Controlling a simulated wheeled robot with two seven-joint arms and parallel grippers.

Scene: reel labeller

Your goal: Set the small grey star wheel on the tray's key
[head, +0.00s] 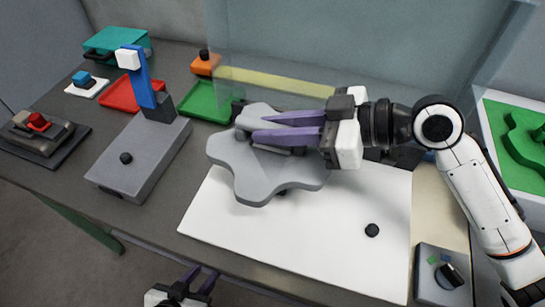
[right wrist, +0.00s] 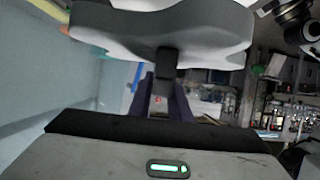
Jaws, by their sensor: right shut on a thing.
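The grey star wheel (head: 270,180) has rounded lobes and hangs over the left part of the white panel (head: 310,240). My right gripper (head: 258,127) is shut on its raised middle grip; the wheel appears clear of the panel. In the right wrist view the wheel (right wrist: 165,35) fills the top, with its dark stem between the purple fingers. A black knob (head: 372,230) stands at the panel's right; I cannot tell whether it is the key. A dark bit shows under the wheel's near edge, mostly hidden. My left gripper (head: 202,276) is open and empty at the bottom edge.
A grey box (head: 140,160) with a black knob and a blue post (head: 143,85) stands left of the panel. Red (head: 130,93) and green (head: 207,103) trays lie behind. A clear screen (head: 350,45) rises at the back. A switch box (head: 442,277) sits front right.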

